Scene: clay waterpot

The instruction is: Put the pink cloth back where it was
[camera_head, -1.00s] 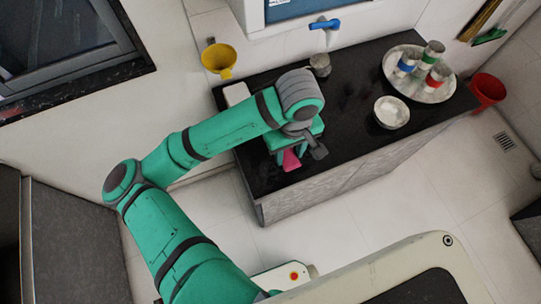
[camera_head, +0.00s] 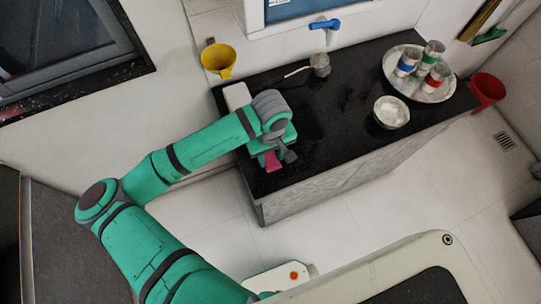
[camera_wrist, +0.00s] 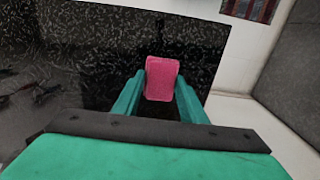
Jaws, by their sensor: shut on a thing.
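The pink cloth (camera_head: 272,161) looks like a small folded pad. In the wrist view the cloth (camera_wrist: 161,80) stands between the tips of my two green fingers. My gripper (camera_head: 274,157) is shut on it, over the left end of the black counter (camera_head: 325,135). In the wrist view my gripper (camera_wrist: 160,98) points toward the speckled black counter top and its edge. I cannot tell whether the cloth touches the counter.
A white block (camera_head: 236,96) stands at the counter's back left corner, close to my arm. A grey cup (camera_head: 320,64) with a pale handle stands at the back. The counter's middle is clear.

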